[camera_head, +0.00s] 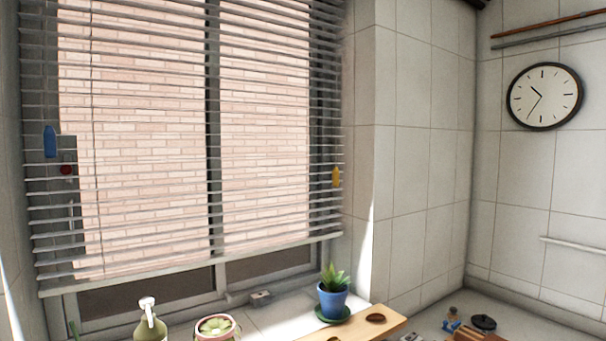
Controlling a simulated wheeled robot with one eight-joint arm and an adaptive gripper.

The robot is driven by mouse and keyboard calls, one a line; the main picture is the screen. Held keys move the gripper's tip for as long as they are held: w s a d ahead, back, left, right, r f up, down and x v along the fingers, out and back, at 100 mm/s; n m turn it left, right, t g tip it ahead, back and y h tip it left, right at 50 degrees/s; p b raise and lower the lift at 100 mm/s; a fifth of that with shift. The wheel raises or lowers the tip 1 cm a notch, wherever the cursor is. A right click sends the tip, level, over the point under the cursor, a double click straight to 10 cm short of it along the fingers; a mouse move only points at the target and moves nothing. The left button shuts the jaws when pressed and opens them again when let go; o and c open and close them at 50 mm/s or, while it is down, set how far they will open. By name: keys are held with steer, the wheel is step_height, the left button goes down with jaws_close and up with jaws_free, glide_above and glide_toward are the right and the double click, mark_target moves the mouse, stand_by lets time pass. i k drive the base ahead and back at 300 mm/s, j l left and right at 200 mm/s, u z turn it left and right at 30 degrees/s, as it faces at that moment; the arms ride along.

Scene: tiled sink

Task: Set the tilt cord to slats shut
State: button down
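A venetian blind (190,264) hangs across the window, lowered to just above the sill. Its slats are tilted open, with the brick wall outside showing between them. A blue cord pull (50,142) hangs at the blind's left side. A yellow cord pull (336,177) hangs at its right side, lower than the blue one. The cords above both pulls are too thin to make out clearly, and I cannot tell which pull is on the tilt cord. My gripper is not in view.
On the sill and counter below stand an olive bottle (150,326), a succulent in a pink-rimmed pot (215,327) and a blue plant pot (332,299). A wooden board (378,325) and small items lie to the right. A clock (545,96) hangs on the tiled wall.

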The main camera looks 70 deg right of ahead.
mark_target(335, 172)
steer(key=z, duration=2.35)
steer(key=i+l, duration=0.1)
steer(key=l, duration=0.15)
